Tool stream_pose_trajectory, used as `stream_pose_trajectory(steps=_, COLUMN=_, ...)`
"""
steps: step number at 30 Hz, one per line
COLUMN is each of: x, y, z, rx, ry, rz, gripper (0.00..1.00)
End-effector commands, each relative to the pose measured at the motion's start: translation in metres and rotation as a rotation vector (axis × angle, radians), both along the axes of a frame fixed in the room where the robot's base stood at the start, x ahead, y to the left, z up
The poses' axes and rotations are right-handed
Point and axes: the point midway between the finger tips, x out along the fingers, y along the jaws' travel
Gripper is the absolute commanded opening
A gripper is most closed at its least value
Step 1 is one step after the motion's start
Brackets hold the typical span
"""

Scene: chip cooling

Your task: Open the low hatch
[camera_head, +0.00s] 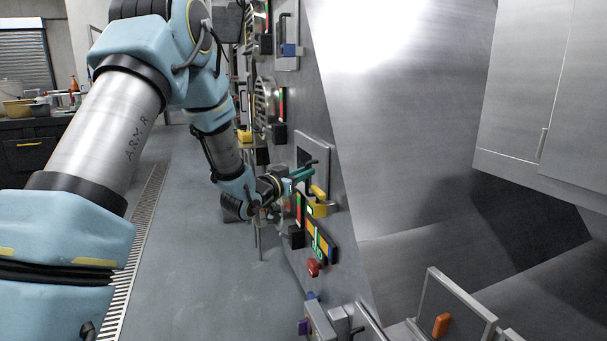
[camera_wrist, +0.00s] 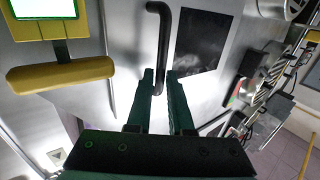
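The low hatch (camera_head: 322,148) looks like a grey metal panel low on the machine's left side, with a black bar handle (camera_head: 309,163). In the wrist view the handle (camera_wrist: 162,30) stands upright with a bent top. My gripper (camera_head: 300,175) has green fingers and is at the handle. In the wrist view my gripper (camera_wrist: 161,75) has its two fingers slightly apart, one on each side of the handle's lower part. Whether both fingers press on it is unclear. A dark rectangle (camera_wrist: 202,40) lies right of the handle. I cannot tell whether the hatch is ajar.
A yellow handle-like part (camera_head: 319,204) and a lit panel (camera_head: 318,238) with a red button (camera_head: 313,268) lie just below my gripper. The yellow part (camera_wrist: 60,73) is close at left in the wrist view. The floor (camera_head: 200,270) left of the machine is clear.

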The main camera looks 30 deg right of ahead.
Motion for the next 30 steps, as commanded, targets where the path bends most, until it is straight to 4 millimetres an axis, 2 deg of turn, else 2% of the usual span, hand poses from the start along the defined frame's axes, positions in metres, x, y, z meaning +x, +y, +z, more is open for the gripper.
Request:
stream_pose_trajectory(steps=1, x=0.0, y=0.0001, z=0.0001, rx=0.0, ry=0.0, rz=0.0, gripper=0.12)
stream_pose_trajectory(steps=5, x=0.0, y=0.0001, z=0.0, rx=0.0, ry=0.0, rz=0.0, gripper=0.0)
stream_pose_trajectory(steps=30, x=-0.0002, y=0.0, z=0.0001, rx=0.0, ry=0.0, rz=0.0, gripper=0.0)
